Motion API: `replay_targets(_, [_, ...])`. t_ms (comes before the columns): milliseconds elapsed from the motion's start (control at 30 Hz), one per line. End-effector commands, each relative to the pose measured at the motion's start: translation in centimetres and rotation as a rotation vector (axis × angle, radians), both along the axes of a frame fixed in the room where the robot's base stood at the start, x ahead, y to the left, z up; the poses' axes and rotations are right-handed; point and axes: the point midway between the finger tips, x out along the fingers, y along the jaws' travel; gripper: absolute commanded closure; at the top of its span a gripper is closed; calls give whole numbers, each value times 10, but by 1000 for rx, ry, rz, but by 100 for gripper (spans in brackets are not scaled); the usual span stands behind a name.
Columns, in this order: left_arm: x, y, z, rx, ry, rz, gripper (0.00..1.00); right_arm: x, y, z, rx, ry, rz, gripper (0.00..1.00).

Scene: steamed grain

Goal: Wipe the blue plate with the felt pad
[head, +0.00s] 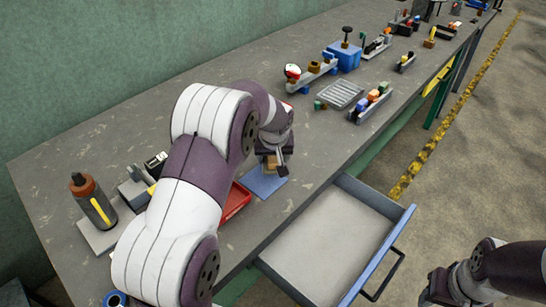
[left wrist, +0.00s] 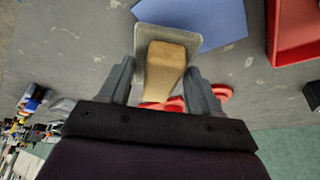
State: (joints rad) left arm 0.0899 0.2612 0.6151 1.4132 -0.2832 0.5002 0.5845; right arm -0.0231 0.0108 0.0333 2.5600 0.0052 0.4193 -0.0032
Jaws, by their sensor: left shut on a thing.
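The blue plate (head: 263,185) is a flat blue square on the grey bench, near its front edge. Part of it also shows at the top of the left wrist view (left wrist: 222,18). The felt pad, a grey pad with a wooden block handle (left wrist: 165,68), is between the fingers of my left gripper (left wrist: 162,88). In the head view my left gripper (head: 273,160) is shut on the pad's handle at the plate's far edge. The pad overlaps the plate in the wrist view; contact cannot be told. My right gripper (head: 437,290) is low at the right, partly cut off, away from the bench.
A red tray (head: 236,201) lies left of the plate, partly behind my arm. A drawer (head: 335,240) stands open below the bench front. A bottle (head: 92,202) stands at the left. A grey ribbed rack (head: 340,94) and several small items stand farther back. Bench right of the plate is clear.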

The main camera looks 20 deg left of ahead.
Motion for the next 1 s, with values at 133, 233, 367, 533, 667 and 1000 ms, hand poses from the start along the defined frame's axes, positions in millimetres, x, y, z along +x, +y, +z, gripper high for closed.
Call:
replay_targets(133, [0,0,26,0,0,1,81,0,0,21,0,0,0,57])
replay_targets(233, [0,0,30,-1,1,1,81,0,0,23,0,0,0,57])
replay_targets(367, [0,0,28,-1,1,1,81,0,0,21,0,0,0,57])
replay_targets(533, [0,0,32,0,0,1,81,0,0,24,0,0,0,57])
replay_targets(667, [0,0,47,-1,-1,1,81,0,0,36,0,0,0,57])
replay_targets(1000, [0,0,58,0,-1,0,81,0,0,43,0,0,0,57])
